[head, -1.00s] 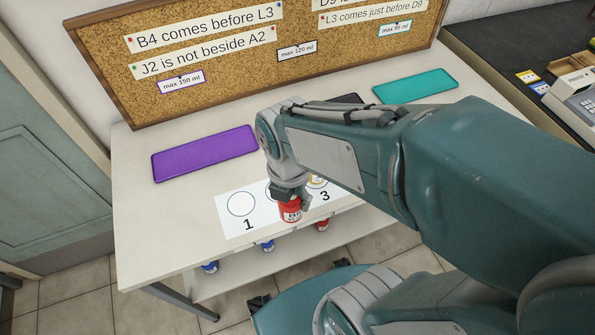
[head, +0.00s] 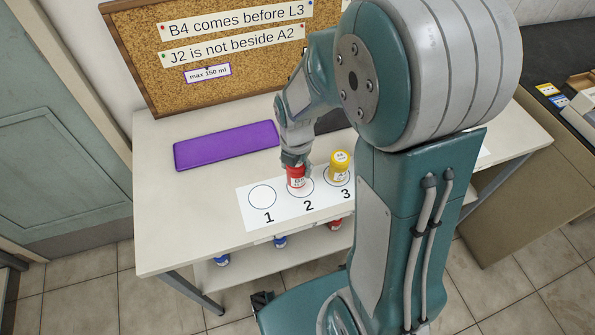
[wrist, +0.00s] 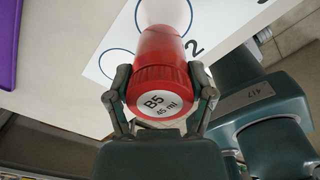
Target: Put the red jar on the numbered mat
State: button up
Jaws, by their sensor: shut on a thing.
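My gripper (head: 294,160) is shut on the red jar (head: 296,177) and holds it from above, upright or nearly so. In the wrist view the jar (wrist: 160,65) sits between both fingers, its lid (wrist: 158,103) reading B5, 45 ml. The jar is over or on circle 2 of the white numbered mat (head: 250,219), towards the circle's left side. I cannot tell if its base touches the mat. Circle 1 is empty. A yellow jar (head: 339,166) stands on circle 3.
A purple tray (head: 226,146) lies behind the mat, below the corkboard (head: 135,62) with notes. Blue-capped jars (head: 222,260) and another red one (head: 335,223) stand on a shelf under the tabletop. My arm hides the table's right part.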

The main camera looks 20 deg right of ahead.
aim_at(302, 172)
jog(key=shift+w+f, duration=0.2)
jog(key=shift+f, duration=0.15)
jog(key=d+f, duration=0.2)
jog(key=f, duration=0.1)
jog(key=shift+w+d+f, duration=0.1)
jog(key=shift+d, duration=0.05)
jog(key=shift+a, duration=0.55)
jog(key=o, duration=1.1)
jog(key=shift+a+f, duration=0.1)
jog(key=shift+a, duration=0.15)
jog(key=shift+d, duration=0.55)
notch_tip(302, 172, up, 12)
jog(key=shift+a+f, duration=0.1)
jog(key=shift+f, duration=0.1)
jog(key=shift+r, duration=0.55)
jog(key=s+r+m+t, duration=0.2)
jog(key=s+r+m, duration=0.4)
jog(key=m, duration=0.7)
jog(key=s+r+m+t, duration=0.3)
jog(key=s+r+m, duration=0.3)
jog(key=m, duration=0.8)
jog(key=shift+s+a+t, duration=0.15)
jog(key=shift+s+t, duration=0.15)
jog(key=shift+s, duration=0.8)
